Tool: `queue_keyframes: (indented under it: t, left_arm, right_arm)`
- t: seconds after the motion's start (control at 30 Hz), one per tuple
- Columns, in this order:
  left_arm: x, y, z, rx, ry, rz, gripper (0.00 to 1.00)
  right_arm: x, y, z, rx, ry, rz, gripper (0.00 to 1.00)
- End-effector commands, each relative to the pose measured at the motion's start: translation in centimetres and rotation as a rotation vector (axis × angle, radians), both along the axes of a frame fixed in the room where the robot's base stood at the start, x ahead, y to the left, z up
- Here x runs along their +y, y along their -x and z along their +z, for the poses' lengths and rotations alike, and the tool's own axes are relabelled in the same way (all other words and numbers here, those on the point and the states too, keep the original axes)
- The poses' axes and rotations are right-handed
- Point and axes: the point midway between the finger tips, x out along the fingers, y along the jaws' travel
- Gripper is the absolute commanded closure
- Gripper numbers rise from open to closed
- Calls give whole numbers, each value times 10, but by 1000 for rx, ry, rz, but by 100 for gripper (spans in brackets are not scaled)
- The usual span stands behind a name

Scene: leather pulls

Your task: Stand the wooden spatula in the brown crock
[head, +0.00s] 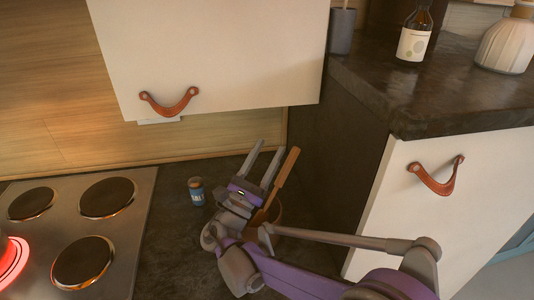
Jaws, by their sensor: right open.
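The wooden spatula (288,166) stands tilted, its upper end leaning to the right. Its lower end goes down to the brown crock (274,213), apparently inside it, though my arm hides part of the crock. My right gripper (269,147) is open, its two fingers pointing up and away, just left of the spatula. Nothing shows between the fingers, and the spatula looks outside them. I cannot tell whether the gripper touches it. My left gripper is not in view.
A small blue-labelled jar (196,191) stands left of the gripper. A cooktop (122,243) with a glowing red burner (10,262) lies farther left. A white cabinet door with a leather pull (169,104) hangs above. A dark raised counter (440,97) is at right.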

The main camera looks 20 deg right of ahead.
Motion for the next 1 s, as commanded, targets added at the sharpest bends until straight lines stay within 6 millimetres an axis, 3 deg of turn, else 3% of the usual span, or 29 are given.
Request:
queue_keyframes:
  t: [0.23, 0.7, 1.0]
  left_arm:
    - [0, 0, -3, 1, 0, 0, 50]
    - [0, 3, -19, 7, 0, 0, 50]
    - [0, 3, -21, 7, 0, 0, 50]
  right_arm:
    - [8, 4, -7, -1, -1, 2, 41]
    - [69, 40, -55, 0, -1, 3, 41]
    - [77, 46, -61, 0, 0, 0, 41]
